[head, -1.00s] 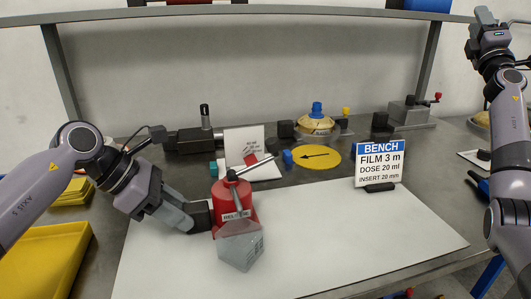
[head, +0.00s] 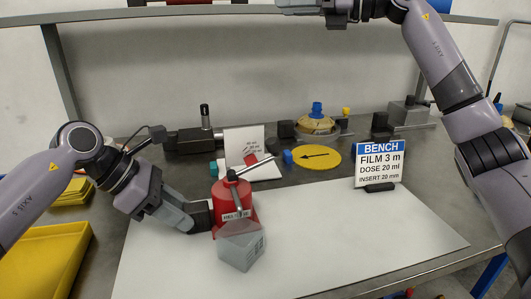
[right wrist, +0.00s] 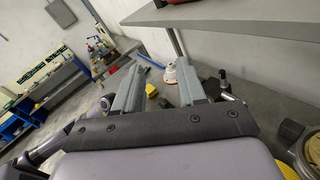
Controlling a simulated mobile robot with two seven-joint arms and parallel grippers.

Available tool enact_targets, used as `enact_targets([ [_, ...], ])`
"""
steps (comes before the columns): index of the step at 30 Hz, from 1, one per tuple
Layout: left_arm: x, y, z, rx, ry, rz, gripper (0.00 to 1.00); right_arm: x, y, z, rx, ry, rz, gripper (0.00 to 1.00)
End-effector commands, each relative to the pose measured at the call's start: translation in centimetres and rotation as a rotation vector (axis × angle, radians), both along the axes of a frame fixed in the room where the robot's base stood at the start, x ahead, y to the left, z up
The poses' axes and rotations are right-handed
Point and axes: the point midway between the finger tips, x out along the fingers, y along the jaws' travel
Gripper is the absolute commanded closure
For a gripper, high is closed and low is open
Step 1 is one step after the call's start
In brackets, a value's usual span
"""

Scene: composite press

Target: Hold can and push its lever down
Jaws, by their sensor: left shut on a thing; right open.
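The red can (head: 226,196) stands upright on the white mat at the left of the bench, with a label on its front. Its pale metal lever (head: 256,166) slants up to the right from the black pivot on top. My left gripper (head: 208,214) is shut on the can's left side, low down. My right gripper (head: 300,6) is high up at the top of the head view, well above and to the right of the can. Its two fingers stand apart and empty in the right wrist view (right wrist: 158,88).
A grey block (head: 240,246) sits right in front of the can. A white card (head: 243,140) stands behind it. A yellow disc (head: 306,157) with an arrow and a bench sign (head: 379,163) are to the right. A shelf (head: 200,12) spans the back. The mat (head: 350,235) is clear at right.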

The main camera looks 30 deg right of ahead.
Motion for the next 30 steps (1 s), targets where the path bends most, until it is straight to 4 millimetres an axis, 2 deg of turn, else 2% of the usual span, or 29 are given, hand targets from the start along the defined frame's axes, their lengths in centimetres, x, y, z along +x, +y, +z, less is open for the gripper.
enact_targets([
  [1, 0.0, 0.0, 0.0, -0.001, 0.000, 0.000, 1.00, -0.5, 1.9, -0.5, -0.077, 0.024, 0.043, 0.60],
  [3, 0.0, 0.0, 0.0, -0.001, 0.000, 0.000, 1.00, -1.2, 4.1, -1.9, -0.184, 0.066, 0.100, 0.60],
  [6, 0.0, 0.0, 0.0, -0.001, 0.000, 0.000, 1.00, -2.4, 6.5, -3.8, -0.336, 0.128, 0.173, 0.60],
  [12, 0.0, 0.0, 0.0, -0.001, 0.000, 0.000, 1.00, -5.2, 9.2, -7.9, -0.643, 0.265, 0.300, 0.60],
  [16, 0.0, 0.0, 0.0, -0.001, 0.000, 0.000, 1.00, -7.2, 9.4, -10.2, -0.829, 0.361, 0.364, 0.60],
  [21, 0.0, 0.0, 0.0, -0.001, 0.000, 0.000, 1.00, -9.4, 8.7, -12.2, -1.010, 0.473, 0.419, 0.60],
  [30, 0.0, 0.0, 0.0, -0.001, 0.000, 0.000, 1.00, -10.7, 7.9, -13.6, -1.122, 0.552, 0.451, 0.60],
])
